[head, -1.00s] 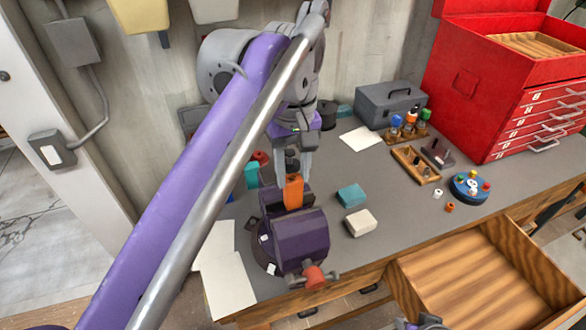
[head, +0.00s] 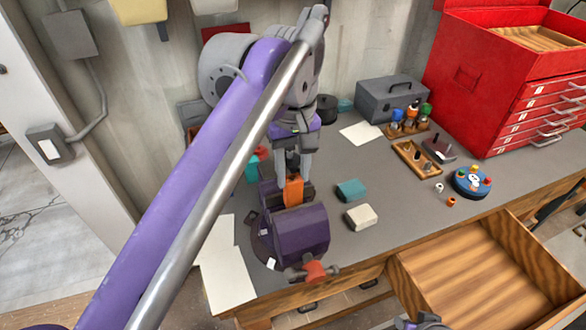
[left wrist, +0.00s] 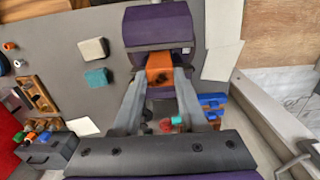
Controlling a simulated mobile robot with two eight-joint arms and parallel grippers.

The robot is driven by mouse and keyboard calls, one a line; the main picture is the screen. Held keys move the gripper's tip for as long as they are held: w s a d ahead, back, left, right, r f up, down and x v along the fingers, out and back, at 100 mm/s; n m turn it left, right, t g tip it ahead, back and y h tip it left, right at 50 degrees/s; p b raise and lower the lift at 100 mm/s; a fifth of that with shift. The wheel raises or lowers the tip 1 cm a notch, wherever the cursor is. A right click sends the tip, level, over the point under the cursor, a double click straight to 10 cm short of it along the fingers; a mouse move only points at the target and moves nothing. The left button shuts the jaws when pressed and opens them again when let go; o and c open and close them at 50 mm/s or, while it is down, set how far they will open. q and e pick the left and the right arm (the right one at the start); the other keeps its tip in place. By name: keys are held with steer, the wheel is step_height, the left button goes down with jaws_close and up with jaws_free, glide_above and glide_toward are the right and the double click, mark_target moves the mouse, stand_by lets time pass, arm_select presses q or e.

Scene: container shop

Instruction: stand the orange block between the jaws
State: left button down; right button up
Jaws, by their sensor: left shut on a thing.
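The orange block (head: 293,191) stands upright at the gap between the jaws of the purple vise (head: 301,232). My left gripper (head: 292,176) points down from above and is shut on the block's upper part. In the left wrist view the orange block (left wrist: 159,68) sits between my left fingertips (left wrist: 160,82), against the purple vise (left wrist: 159,25). Its lower end is hidden by the vise, so I cannot tell if it touches the bottom of the gap.
A teal block (head: 351,190) and a cream block (head: 361,217) lie right of the vise. White papers (head: 226,275) lie to its left. An open wooden drawer (head: 480,280) juts out at front right. A red tool chest (head: 500,80) and a grey toolbox (head: 390,101) stand behind.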

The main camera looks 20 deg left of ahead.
arm_select(q)
steer(key=shift+f+b, duration=0.9)
steer(key=shift+f, duration=1.2)
arm_select(e)
steer(key=shift+s+f, duration=0.25)
steer(key=shift+f, duration=0.4)
steer(key=shift+s+f, duration=0.2)
steer(key=shift+f, duration=0.4)
arm_select(q)
steer(key=shift+c, duration=1.8)
jaws_free()
steer(key=shift+r+p, duration=2)
steer(key=shift+r, duration=1.1)
steer(key=shift+w+f, duration=0.1)
arm_select(e)
step_height(320, 180, up, 6)
steer(key=w, duration=0.2)
steer(key=shift+w+f, duration=0.2)
steer(key=shift+f, duration=0.05)
arm_select(q)
steer(key=shift+s, duration=0.2)
arm_select(e)
steer(key=shift+s, duration=0.15)
arm_select(q)
steer(key=shift+w, duration=0.15)
